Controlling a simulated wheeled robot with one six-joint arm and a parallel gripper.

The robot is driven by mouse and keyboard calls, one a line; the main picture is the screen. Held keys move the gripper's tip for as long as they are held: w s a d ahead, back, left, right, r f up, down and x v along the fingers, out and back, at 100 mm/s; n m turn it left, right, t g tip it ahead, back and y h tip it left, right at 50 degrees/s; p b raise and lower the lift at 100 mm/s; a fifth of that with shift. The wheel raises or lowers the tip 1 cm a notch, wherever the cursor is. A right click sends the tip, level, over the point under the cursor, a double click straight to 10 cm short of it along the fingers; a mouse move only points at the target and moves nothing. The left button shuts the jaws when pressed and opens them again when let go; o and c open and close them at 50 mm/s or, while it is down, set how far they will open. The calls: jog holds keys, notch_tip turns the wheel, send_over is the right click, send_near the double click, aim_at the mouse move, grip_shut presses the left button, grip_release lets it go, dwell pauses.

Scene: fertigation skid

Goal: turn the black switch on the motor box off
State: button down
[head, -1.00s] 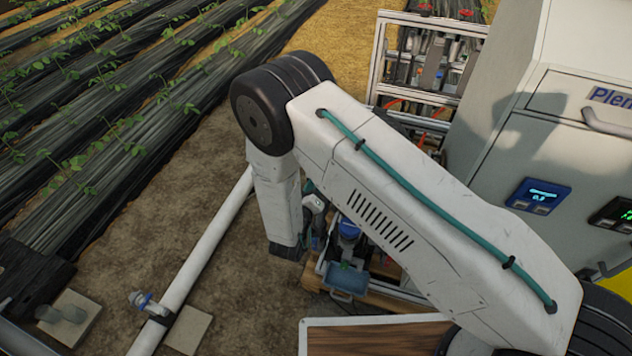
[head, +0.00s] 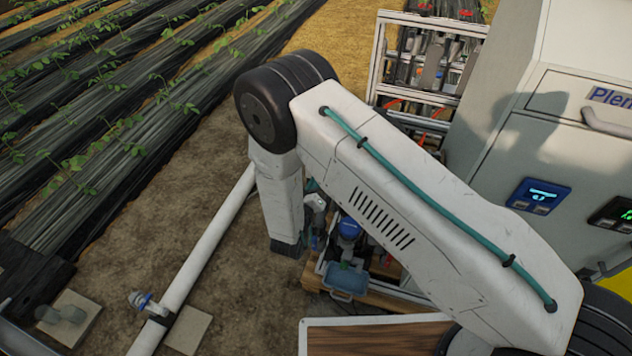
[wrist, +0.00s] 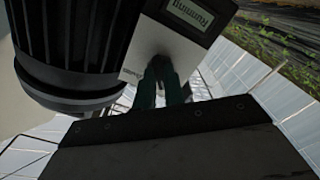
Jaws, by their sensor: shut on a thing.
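In the wrist view the motor box (wrist: 153,38) is a pale box with a dark display (wrist: 190,12) that reads "Running". It is tilted in the picture and sits beside a large black ribbed motor (wrist: 75,45). My gripper (wrist: 161,68) has its dark teal fingers against the lower part of the box face. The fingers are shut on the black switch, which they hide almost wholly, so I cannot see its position.
In the head view a pale cabinet (head: 480,160) with a blue display (head: 538,195) stands at the right. A metal frame rack (head: 375,70) stands behind. A white pipe (head: 205,245) crosses the soil at left. A blue-topped item (head: 348,228) stands low beside my arm.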

jog(key=shift+m, duration=3.8)
jog(key=c, duration=1.5)
grip_release()
jog(key=v, duration=0.8)
